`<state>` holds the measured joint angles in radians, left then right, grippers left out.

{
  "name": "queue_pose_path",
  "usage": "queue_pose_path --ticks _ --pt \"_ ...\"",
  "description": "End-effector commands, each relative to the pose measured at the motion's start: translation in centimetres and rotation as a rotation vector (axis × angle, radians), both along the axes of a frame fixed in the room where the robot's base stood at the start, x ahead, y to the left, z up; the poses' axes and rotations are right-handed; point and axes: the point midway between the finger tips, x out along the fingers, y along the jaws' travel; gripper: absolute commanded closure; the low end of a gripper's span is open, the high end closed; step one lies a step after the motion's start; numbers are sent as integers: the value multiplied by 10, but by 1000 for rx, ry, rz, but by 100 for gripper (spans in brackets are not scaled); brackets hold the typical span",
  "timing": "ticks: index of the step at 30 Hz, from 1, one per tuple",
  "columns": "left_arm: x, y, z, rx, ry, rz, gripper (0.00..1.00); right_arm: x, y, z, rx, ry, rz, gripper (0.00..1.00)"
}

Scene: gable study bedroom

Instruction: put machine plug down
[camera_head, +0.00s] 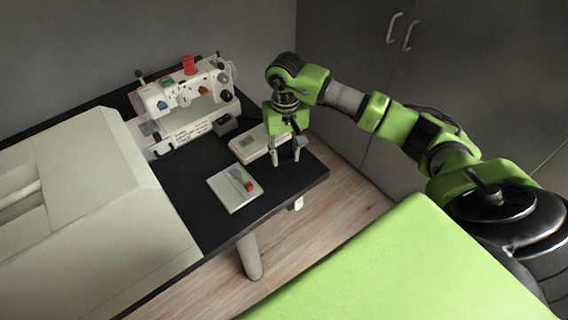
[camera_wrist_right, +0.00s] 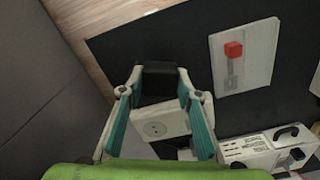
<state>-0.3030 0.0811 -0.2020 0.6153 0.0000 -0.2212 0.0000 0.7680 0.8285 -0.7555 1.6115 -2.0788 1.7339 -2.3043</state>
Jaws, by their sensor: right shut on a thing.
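My right gripper (camera_head: 286,158) points down over the right end of the black table. In the right wrist view its fingertips (camera_wrist_right: 158,82) are shut on a small black block, the machine plug (camera_wrist_right: 157,75). The plug cannot be made out clearly in the head view. Beside the gripper, a pale socket box (camera_head: 243,150) lies on the table; its round socket shows between the fingers in the wrist view (camera_wrist_right: 158,128). I cannot tell whether the plug touches the table. My left gripper is not in view.
A pale board with a red-knobbed lever (camera_head: 230,192) lies near the table's front edge. A white sewing machine (camera_head: 175,95) with a red spool (camera_head: 188,65) stands behind. Bare black tabletop (camera_head: 200,215) surrounds the board. Dark cabinets (camera_head: 350,80) stand to the right.

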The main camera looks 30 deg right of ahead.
Motion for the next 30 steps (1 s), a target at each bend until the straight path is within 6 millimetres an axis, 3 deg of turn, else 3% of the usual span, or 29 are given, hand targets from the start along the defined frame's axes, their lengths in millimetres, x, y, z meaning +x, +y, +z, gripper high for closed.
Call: queue_pose_path --ticks 5,12,30 --pt "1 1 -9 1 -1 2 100 7 -2 -10 1 0 -1 100" --pt "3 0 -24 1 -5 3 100 11 -3 -43 3 1 0 100" --pt "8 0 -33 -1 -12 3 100 11 -4 -53 -1 -1 0 100"
